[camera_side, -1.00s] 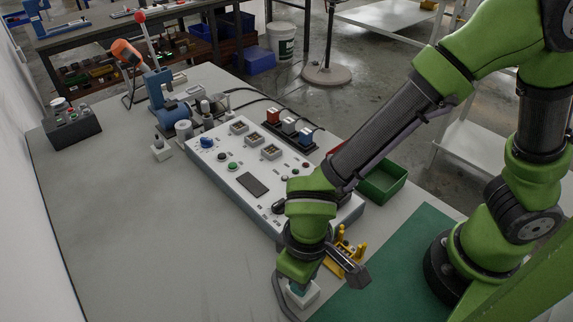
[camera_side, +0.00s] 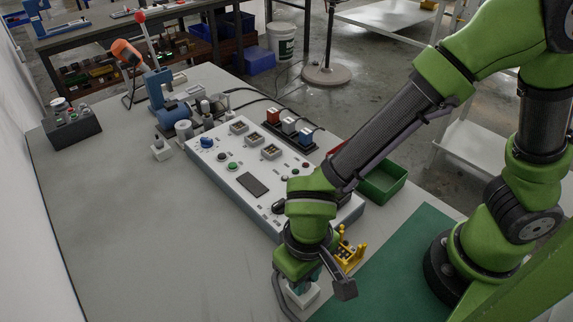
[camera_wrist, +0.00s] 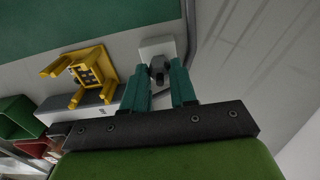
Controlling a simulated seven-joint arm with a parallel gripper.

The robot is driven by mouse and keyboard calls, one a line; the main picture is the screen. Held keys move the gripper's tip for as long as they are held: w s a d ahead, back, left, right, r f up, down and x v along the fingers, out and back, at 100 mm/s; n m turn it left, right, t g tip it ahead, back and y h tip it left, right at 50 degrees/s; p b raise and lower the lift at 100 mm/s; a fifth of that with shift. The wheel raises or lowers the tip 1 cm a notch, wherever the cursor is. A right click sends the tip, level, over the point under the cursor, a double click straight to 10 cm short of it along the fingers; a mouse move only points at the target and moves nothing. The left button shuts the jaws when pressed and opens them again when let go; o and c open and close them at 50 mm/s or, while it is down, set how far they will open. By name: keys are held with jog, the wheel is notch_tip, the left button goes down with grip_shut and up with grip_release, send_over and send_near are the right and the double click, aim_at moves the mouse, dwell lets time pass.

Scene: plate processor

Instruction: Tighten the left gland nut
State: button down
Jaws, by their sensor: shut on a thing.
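My gripper (camera_wrist: 158,68) has two teal fingers on either side of a dark grey gland nut (camera_wrist: 157,72). The nut sits on a small white block (camera_wrist: 153,46). In the side view my gripper (camera_side: 300,284) points down at this white block (camera_side: 304,298), near the front end of the control panel, and the nut is hidden there by the fingers and wrist. The jaws are closed around the nut. A dark cable (camera_wrist: 190,22) runs beside the block. Another small white block (camera_side: 162,152) stands beyond the far end of the panel.
A yellow stand (camera_side: 350,254) is close beside my gripper; it also shows in the wrist view (camera_wrist: 88,72). The control panel (camera_side: 240,200) lies behind my wrist. A green bin (camera_side: 384,184) and green mat (camera_side: 400,262) are to the right.

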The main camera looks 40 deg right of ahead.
jog(key=c, duration=0.9)
grip_release()
jog(key=shift+r, duration=0.1)
notch_tip(320, 180, up, 17)
jog(key=w+d+r+m+t+y, duration=0.1)
jog(key=d+m+t, duration=0.1)
jog(key=d, duration=0.9)
jog(key=w+d+r+m+t+y, duration=0.1)
jog(key=d+t, duration=0.4)
jog(key=d, duration=0.6)
jog(key=shift+w+d+r+m, duration=0.4)
jog(key=shift+w+r, duration=0.25)
jog(key=shift+w, duration=0.15)
